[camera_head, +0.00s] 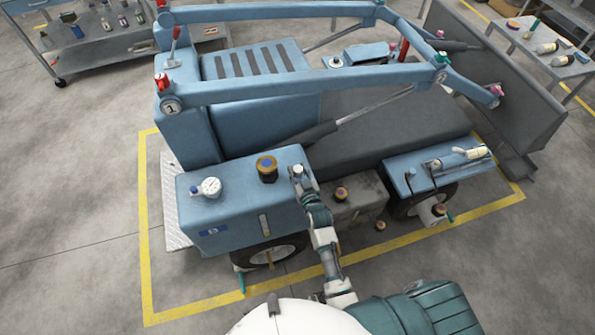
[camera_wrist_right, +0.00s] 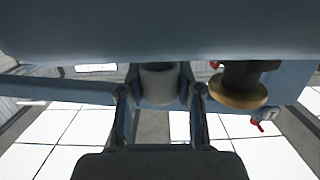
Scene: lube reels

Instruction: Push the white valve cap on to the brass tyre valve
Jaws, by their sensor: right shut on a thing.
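My right gripper (camera_head: 299,175) is at the right end of the blue box top. It also shows in the right wrist view (camera_wrist_right: 161,92), with its two fingers on either side of a pale white cylinder (camera_wrist_right: 160,82). The gripper is shut on this cylinder, which looks like the white valve cap. In the head view a small white bit (camera_head: 298,168) shows at the gripper tip. A brass-coloured stem (camera_head: 270,258) stands out at the near left wheel; I cannot tell whether it is the brass tyre valve. My left gripper is not in view.
A black and brass filler cap (camera_head: 267,167) stands close left of the gripper. A white gauge (camera_head: 210,187) sits farther left on the blue box (camera_head: 235,220). A blue lift arm (camera_head: 300,85) crosses behind.

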